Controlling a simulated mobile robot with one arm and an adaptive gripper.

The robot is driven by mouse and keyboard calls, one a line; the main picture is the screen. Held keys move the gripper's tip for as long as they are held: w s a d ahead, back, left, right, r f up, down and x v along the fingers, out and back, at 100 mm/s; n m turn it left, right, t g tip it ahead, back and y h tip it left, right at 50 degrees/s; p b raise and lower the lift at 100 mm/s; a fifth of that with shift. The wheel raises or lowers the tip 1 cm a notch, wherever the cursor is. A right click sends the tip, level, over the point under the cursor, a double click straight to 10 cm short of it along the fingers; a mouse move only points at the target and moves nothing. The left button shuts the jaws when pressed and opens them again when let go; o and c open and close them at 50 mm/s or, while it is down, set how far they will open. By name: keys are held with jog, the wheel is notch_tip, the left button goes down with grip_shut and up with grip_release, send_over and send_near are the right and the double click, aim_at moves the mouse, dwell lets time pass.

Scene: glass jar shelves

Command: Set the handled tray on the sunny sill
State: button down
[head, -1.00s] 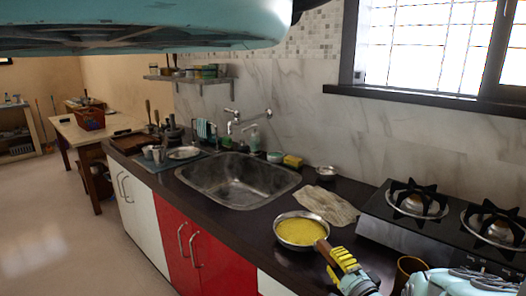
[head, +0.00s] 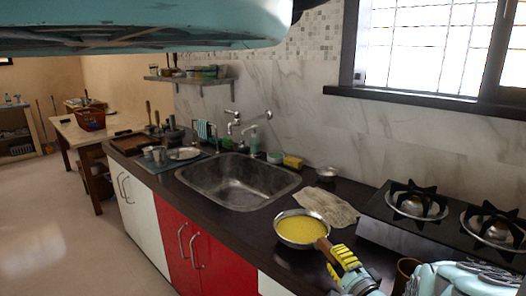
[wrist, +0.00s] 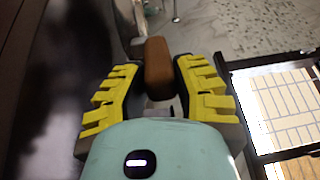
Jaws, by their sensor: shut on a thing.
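The handled tray (head: 302,230) looks like a round, shallow metal pan full of something yellow, with a brown wooden handle. It is at or just above the dark counter, right of the sink; I cannot tell whether it touches. My gripper (head: 335,256), with yellow ridged fingers, is shut on the handle. In the wrist view the handle (wrist: 158,65) sits between my fingertips (wrist: 158,75); the bowl part is not visible there. The dark sill (head: 425,104) runs under the bright window at the upper right and looks bare.
A crumpled cloth (head: 326,206) lies just behind the tray. A black gas stove (head: 445,225) stands to the right, below the sill. A small metal bowl (head: 326,173) and a yellow sponge (head: 293,162) are near the wall. The sink (head: 238,182) is left.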

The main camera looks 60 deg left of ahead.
jog(key=shift+w+r+p, duration=0.1)
jog(key=shift+r+p, duration=0.85)
jog(key=shift+r, duration=0.55)
jog(key=shift+b, duration=0.4)
